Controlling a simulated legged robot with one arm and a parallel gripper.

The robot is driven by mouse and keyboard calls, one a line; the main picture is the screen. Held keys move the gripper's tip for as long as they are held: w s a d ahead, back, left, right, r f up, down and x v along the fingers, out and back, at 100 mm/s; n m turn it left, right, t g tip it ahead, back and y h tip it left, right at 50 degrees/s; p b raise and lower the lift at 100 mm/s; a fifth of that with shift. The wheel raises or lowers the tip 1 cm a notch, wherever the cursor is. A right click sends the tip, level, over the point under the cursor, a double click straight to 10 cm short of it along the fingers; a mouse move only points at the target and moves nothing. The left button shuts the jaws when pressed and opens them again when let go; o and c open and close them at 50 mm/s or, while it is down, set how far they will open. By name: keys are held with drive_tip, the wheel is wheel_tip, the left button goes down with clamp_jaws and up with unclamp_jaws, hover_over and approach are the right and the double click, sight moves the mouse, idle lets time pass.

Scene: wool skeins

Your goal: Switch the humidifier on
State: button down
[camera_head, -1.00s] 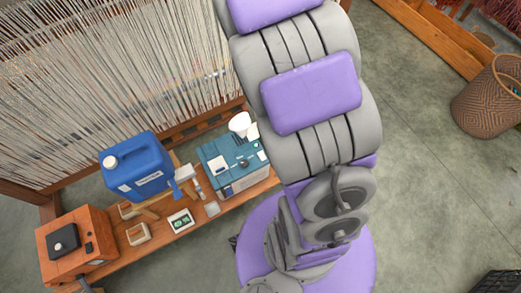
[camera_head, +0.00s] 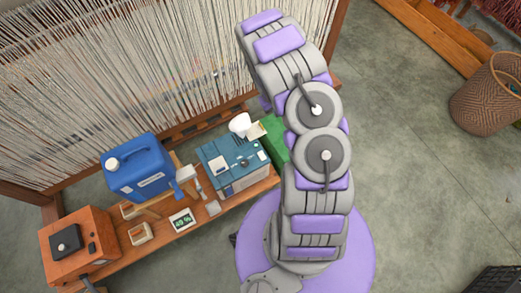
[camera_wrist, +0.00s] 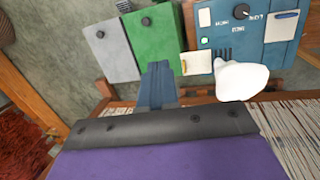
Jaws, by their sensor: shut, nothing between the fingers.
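The humidifier seems to be the teal-blue box (camera_head: 235,165) with a white spout (camera_head: 240,124) on the wooden bench. In the wrist view its labelled face (camera_wrist: 240,40) fills the upper right, with a round dark dial (camera_wrist: 204,17) and a white spout (camera_wrist: 241,80). The dial's lettering is too small to read surely. My gripper (camera_wrist: 158,72) is shut and empty, its blue-grey fingers pointing at the lower edge of a green box, left of the humidifier and apart from the dial. In the head view my gripper is hidden behind my arm.
The green box (camera_wrist: 150,44) and a grey box (camera_wrist: 104,45) with knobs stand beside the humidifier. A blue jug (camera_head: 137,170), a small display (camera_head: 181,220) and an orange box (camera_head: 78,245) share the bench (camera_head: 195,230). Loom threads (camera_head: 100,80) rise behind.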

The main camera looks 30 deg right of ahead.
drive_tip(key=a+f+y, duration=0.1)
drive_tip(key=a+f, duration=0.2)
drive_tip(key=f, duration=0.6)
drive_tip(key=a+f+t+y+p, duration=0.1)
drive_tip(key=a+f, duration=0.2)
drive_tip(key=f, duration=0.6)
drive_tip(key=shift+w+a+n, duration=0.2)
drive_tip(key=shift+w+n, duration=0.2)
drive_tip(key=shift+s+p, duration=0.15)
drive_tip(key=shift+p, duration=0.15)
drive_tip(key=shift+s+r+p, duration=0.2)
drive_tip(key=shift+s+p, duration=0.35)
drive_tip(key=shift+s, duration=0.1)
wheel_tip(320, 180, up, 14)
drive_tip(key=s+p, duration=0.2)
drive_tip(key=p, duration=0.9)
drive_tip(key=shift+d+f+p, duration=0.15)
drive_tip(key=shift+p, duration=0.25)
